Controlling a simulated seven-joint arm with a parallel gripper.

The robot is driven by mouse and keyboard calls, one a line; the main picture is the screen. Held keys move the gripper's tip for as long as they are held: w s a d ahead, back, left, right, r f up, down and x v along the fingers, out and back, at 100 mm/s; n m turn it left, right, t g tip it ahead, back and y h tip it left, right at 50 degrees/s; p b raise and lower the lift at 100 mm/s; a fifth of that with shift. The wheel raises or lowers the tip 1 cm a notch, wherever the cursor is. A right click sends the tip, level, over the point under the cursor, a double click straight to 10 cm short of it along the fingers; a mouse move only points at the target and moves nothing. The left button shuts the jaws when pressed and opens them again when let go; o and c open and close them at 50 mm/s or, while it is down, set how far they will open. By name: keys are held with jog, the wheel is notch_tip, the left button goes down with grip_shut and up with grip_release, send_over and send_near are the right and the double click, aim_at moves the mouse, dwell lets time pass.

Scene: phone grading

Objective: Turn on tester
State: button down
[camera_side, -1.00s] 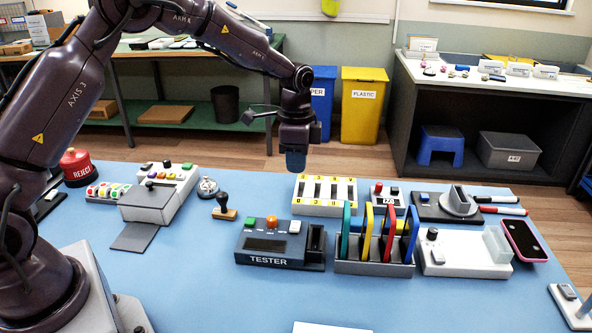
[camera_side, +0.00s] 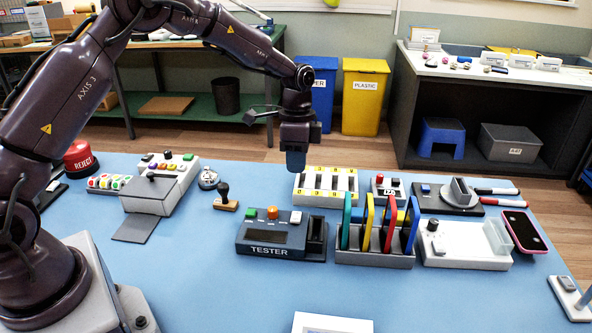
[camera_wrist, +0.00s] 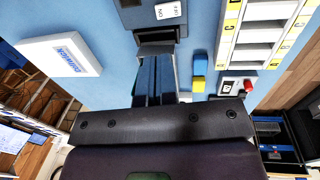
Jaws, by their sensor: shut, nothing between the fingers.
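The tester (camera_side: 271,238) is a dark grey box labelled TESTER in the middle of the blue table in the side view. Its top carries a green button (camera_side: 250,213), an orange knob (camera_side: 272,212), a white button (camera_side: 296,217) and a dark display. An upright slot stands at its right end. My gripper (camera_side: 295,168) hangs pointing down, shut and empty, behind and above the tester, apart from it. In the wrist view my gripper (camera_wrist: 155,95) shows shut fingers; a dark box with a white marked plate (camera_wrist: 168,10) lies beyond them, and I cannot tell whether it is the tester.
A white rack with yellow labels (camera_side: 325,170) stands just right of my gripper. A holder with coloured upright plates (camera_side: 375,256) stands right of the tester. A stamp (camera_side: 224,199) lies to the left.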

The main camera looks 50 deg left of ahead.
aim_at(295, 215)
jog(key=f, duration=0.7)
jog(key=s+d+f, duration=0.1)
jog(key=f, duration=0.3)
jog(key=shift+f, duration=0.3)
jog(key=shift+s+d, duration=0.1)
jog(key=shift+s+d+f+t+y, duration=0.15)
jog(key=shift+f+t+y, duration=0.2)
jog(key=shift+t+y, duration=0.05)
jog(key=shift+f, duration=0.15)
jog(key=shift+w+a+r, duration=0.25)
jog(key=shift+w+a, duration=0.4)
jog(key=shift+a, duration=0.15)
